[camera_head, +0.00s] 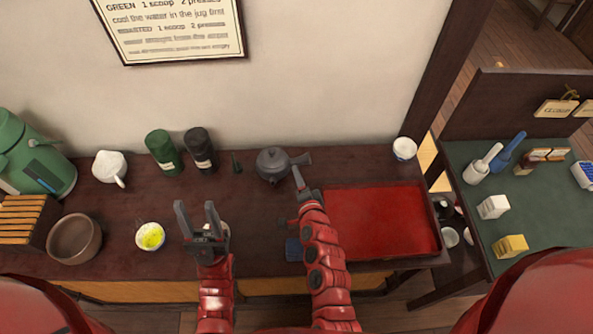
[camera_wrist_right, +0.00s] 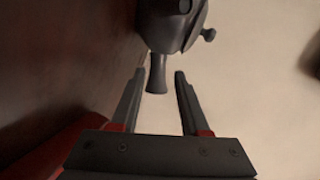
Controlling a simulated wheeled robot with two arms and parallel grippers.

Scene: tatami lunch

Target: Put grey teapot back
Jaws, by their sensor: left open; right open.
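The grey teapot (camera_head: 271,164) stands on the dark wooden counter near the wall, with its side handle pointing right. My right gripper (camera_head: 297,174) is just in front of the handle, open and empty. In the right wrist view the teapot (camera_wrist_right: 172,22) is at the top, and its handle reaches down between the two open fingertips (camera_wrist_right: 160,78). I cannot tell whether either finger touches the handle. My left gripper (camera_head: 196,209) is open, fingers up, over the front left part of the counter, away from the teapot.
A red tray (camera_head: 385,220) lies right of my right arm. Green (camera_head: 161,152) and black (camera_head: 200,150) canisters stand left of the teapot. A bowl with yellow-green contents (camera_head: 150,236) is left of my left gripper. A white cup (camera_head: 404,148) stands at the back right.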

